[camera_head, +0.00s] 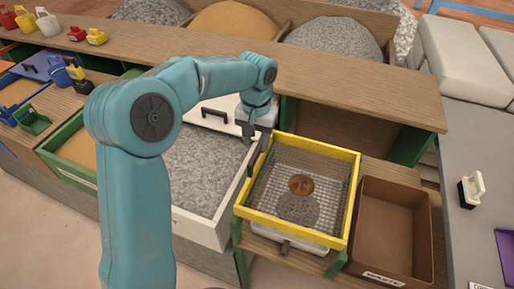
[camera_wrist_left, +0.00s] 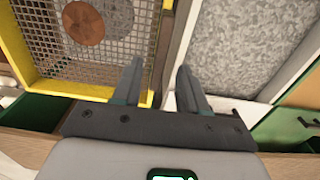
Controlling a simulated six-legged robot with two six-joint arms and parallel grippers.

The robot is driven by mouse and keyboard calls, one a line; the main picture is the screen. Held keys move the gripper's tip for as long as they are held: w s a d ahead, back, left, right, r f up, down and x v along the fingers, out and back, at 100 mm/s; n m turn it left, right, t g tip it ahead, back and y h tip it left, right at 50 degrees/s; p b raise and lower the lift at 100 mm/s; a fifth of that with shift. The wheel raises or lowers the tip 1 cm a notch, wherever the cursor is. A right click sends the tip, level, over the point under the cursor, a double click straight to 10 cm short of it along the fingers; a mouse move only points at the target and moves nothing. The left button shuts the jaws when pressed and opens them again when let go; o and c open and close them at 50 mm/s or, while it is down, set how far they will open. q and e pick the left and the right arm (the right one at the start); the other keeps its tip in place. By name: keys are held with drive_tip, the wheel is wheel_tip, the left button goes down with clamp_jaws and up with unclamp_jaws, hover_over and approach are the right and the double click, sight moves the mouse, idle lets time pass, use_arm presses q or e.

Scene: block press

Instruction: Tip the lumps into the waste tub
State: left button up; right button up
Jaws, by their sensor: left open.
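A yellow-framed sieve (camera_head: 352,200) with wire mesh stands right of centre. A round brown lump (camera_head: 301,185) is at its middle, with a round grey patch (camera_head: 298,208) in front; I cannot tell whether the patch lies on or under the mesh. Both also show in the left wrist view, brown lump (camera_wrist_left: 81,22) and grey patch (camera_wrist_left: 115,14). The brown waste tub (camera_head: 392,228) is right of the sieve and looks empty. My left gripper (camera_head: 254,160) is open and empty at the sieve's left side; its fingertips (camera_wrist_left: 160,75) appear around the yellow rim. My right gripper is out of view.
A white-walled drawer of grey gravel (camera_head: 205,170) is close to the sieve's left. A wooden shelf (camera_head: 330,80) runs behind, with sand and gravel heaps. Toy tools (camera_head: 60,80) stand at the left. A grey bench (camera_head: 475,150) with a white-handled item is at the right.

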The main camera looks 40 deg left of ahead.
sight(256, 151)
use_arm(q)
drive_tip(key=f, duration=0.3)
drive_tip(key=shift+w+f, duration=0.2)
drive_tip(key=shift+f, duration=0.2)
drive_tip(key=shift+s, duration=0.2)
drive_tip(key=shift+a, duration=0.1)
drive_tip(key=shift+w, duration=0.15)
clamp_jaws()
drive_tip(key=shift+r, duration=0.1)
